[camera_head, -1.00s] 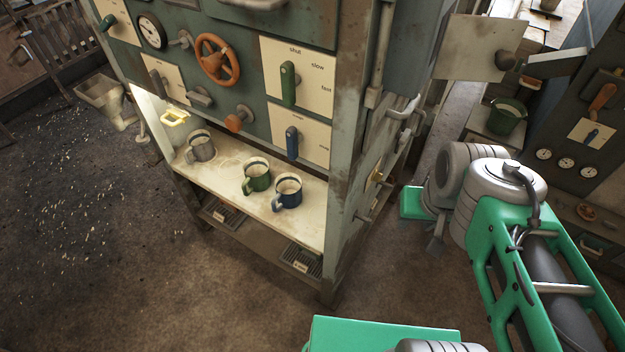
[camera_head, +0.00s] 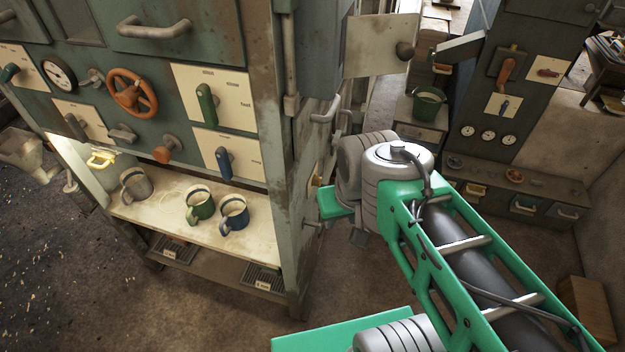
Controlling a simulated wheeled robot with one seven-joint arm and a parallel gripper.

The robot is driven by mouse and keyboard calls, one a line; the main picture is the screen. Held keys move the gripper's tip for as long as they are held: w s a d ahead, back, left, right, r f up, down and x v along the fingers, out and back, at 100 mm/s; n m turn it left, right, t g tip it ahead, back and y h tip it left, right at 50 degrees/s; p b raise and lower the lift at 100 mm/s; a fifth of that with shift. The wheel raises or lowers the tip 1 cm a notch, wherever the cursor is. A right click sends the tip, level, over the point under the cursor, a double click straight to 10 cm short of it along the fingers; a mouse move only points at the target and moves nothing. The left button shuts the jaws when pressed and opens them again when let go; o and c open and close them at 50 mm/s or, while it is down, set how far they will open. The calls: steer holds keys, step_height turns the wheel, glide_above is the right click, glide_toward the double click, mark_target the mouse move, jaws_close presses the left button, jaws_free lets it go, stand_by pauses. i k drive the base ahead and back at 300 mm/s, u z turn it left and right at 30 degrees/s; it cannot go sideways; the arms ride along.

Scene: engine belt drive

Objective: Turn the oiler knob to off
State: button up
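I cannot tell which handle is the oiler knob; the plate labels are too small to read. On the front of the near cabinet are a green handle (camera_head: 207,104), a blue handle (camera_head: 224,162), a grey handle (camera_head: 76,127) and an orange knob (camera_head: 166,151). A small brass knob (camera_head: 317,181) is on its right side face. My green and grey arm reaches toward the near cabinet's right side.
Grey, green (camera_head: 199,206) and blue (camera_head: 233,213) mugs stand on the near cabinet's lower shelf. An open door panel (camera_head: 385,47) juts out at upper right. A green bucket (camera_head: 428,104) sits behind my arm.

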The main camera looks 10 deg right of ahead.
mark_target(316, 181)
steer(key=u, duration=1.3)
steer(key=k, duration=0.6)
steer(key=u, duration=0.05)
